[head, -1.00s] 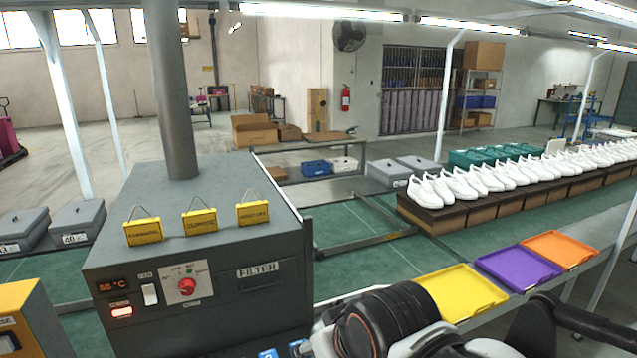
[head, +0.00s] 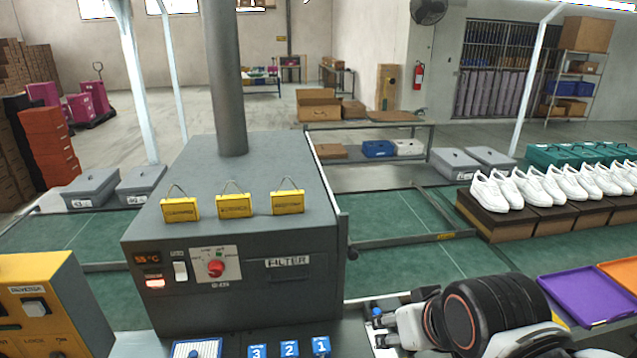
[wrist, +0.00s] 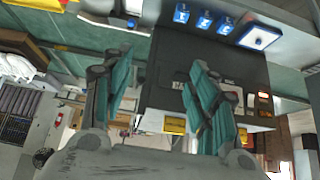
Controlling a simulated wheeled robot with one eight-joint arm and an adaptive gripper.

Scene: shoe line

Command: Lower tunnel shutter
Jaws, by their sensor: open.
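The tunnel is a grey box (head: 235,185) with a round pipe on top and a front panel with a red knob (head: 216,268), a white switch and a 55 °C display. I cannot make out a shutter for certain; a small dark knob (head: 352,252) shows at its right edge. In the wrist view the tunnel (wrist: 205,60) appears upside down. My gripper (wrist: 160,68) has teal finger pads spread apart with nothing between them.
Blue tags numbered 1 to 3 (head: 289,349) stand before the tunnel. A yellow control box (head: 40,300) is at the left. A green conveyor (head: 420,225) runs behind. White shoes (head: 490,190) on brown boxes and a purple tray (head: 585,298) are at the right.

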